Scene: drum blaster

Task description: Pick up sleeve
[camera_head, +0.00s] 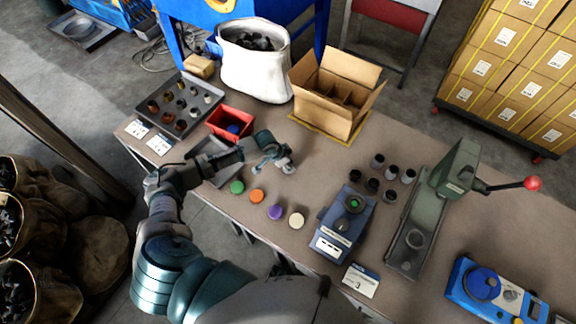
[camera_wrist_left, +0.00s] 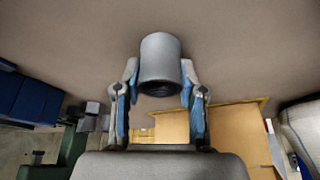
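My left gripper (camera_head: 274,166) is over the table, left of the cardboard box and above the row of coloured caps. In the left wrist view, its two fingers (camera_wrist_left: 159,88) close on the sides of a grey cylindrical sleeve (camera_wrist_left: 160,55), its dark open end toward the camera. In the head view the gripper mostly hides this sleeve. Several other dark grey sleeves (camera_head: 378,161) stand upright on the table between the blue device and the green press. My right gripper is not in view.
A cardboard box (camera_head: 325,119) stands behind the gripper, with a red bin (camera_head: 216,125) and a dark tray (camera_head: 145,105) of small parts to the left. Coloured caps (camera_head: 257,196) lie near the front edge. A blue device (camera_head: 333,226) and a green press (camera_head: 427,200) stand right.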

